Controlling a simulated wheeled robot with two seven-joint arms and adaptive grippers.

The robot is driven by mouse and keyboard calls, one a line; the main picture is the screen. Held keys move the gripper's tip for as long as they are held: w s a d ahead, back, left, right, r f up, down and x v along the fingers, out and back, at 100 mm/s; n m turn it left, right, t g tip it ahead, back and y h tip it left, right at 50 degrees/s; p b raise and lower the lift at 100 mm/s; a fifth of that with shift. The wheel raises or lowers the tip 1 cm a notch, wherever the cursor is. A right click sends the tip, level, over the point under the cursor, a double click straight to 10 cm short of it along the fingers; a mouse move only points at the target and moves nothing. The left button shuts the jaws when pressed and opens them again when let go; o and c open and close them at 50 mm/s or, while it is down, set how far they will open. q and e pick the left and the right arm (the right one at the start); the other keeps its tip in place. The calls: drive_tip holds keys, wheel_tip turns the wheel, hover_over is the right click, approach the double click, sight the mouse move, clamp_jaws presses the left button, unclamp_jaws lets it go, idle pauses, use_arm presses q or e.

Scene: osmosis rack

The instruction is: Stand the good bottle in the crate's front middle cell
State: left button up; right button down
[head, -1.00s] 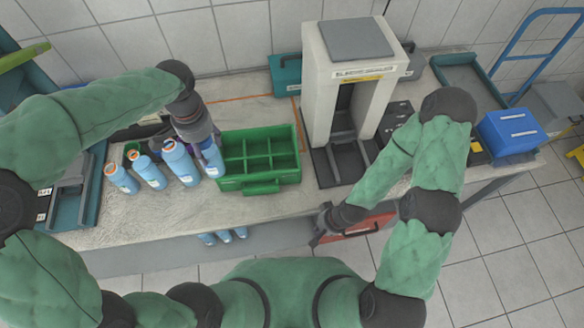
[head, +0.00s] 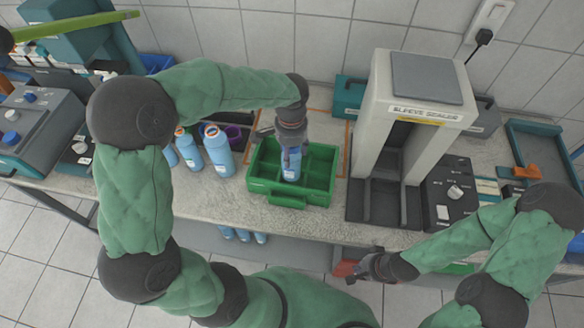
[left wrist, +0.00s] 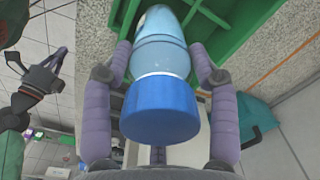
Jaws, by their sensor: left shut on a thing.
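The held bottle (head: 291,165) is light blue with a blue cap that fills the middle of the left wrist view (left wrist: 160,110). My left gripper (head: 290,150) is shut on it from above, with a purple finger on each side. The bottle is roughly upright over the middle of the green crate (head: 287,200), toward its front. I cannot tell how far its base is down inside a cell. The crate's edge also shows at the top of the left wrist view (left wrist: 228,25). My right gripper (head: 364,267) is empty by the table's front edge, its fingers apart.
Several more blue bottles (head: 218,152) stand left of the crate. A sleeve sealer (head: 415,100) stands close to its right, a tall obstacle. A teal box (head: 349,97) is behind. More bottles (head: 243,235) show below the tabletop. Bare table lies in front of the crate.

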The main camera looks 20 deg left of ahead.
sight(291, 166)
use_arm(q)
drive_tip(key=shift+f+b, duration=0.6)
drive_tip(key=shift+f, duration=3.4)
clamp_jaws()
drive_tip(key=shift+f, duration=0.15)
drive_tip(key=o, duration=1.7)
unclamp_jaws()
drive_tip(key=shift+r, duration=0.3)
wheel_tip(291, 166, up, 12)
drive_tip(key=shift+f+p, duration=0.15)
drive_tip(key=shift+p, duration=0.85)
